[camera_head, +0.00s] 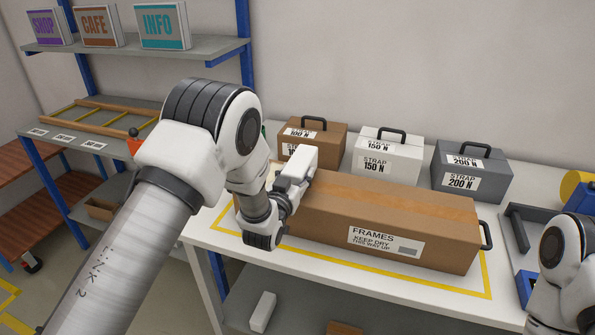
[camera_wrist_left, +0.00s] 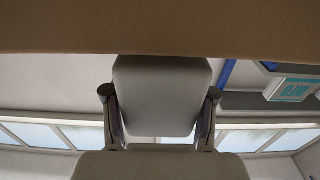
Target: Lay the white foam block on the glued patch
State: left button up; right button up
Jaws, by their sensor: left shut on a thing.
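A white block (camera_head: 299,160), which looks like the foam block, is held in my left gripper (camera_head: 287,192). The gripper is at the left end of the long brown FRAMES box (camera_head: 340,222), with the block at the box's far left corner. In the left wrist view the block (camera_wrist_left: 160,95) looks grey between the two fingers (camera_wrist_left: 160,118), and a brown surface fills the top edge. I cannot tell whether the block touches the box. I cannot make out a glued patch. My right gripper is out of view; only part of my right arm shows at lower right.
Brown (camera_head: 325,137), white (camera_head: 390,158) and grey (camera_head: 470,173) strap cases stand behind the box. Yellow tape (camera_head: 440,287) outlines its place on the white table (camera_head: 520,312). Another white block (camera_head: 263,311) lies on the lower shelf. A shelf rack (camera_head: 210,52) with signs stands at left.

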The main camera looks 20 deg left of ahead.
pick_arm(q)
jog(key=shift+w+f, duration=0.4)
jog(key=shift+f, duration=0.15)
jog(key=o, duration=0.8)
jog(key=shift+o, duration=0.6)
jog(key=shift+s+r, duration=0.15)
jog(key=shift+s, duration=0.05)
jog(key=shift+s+r, duration=0.1)
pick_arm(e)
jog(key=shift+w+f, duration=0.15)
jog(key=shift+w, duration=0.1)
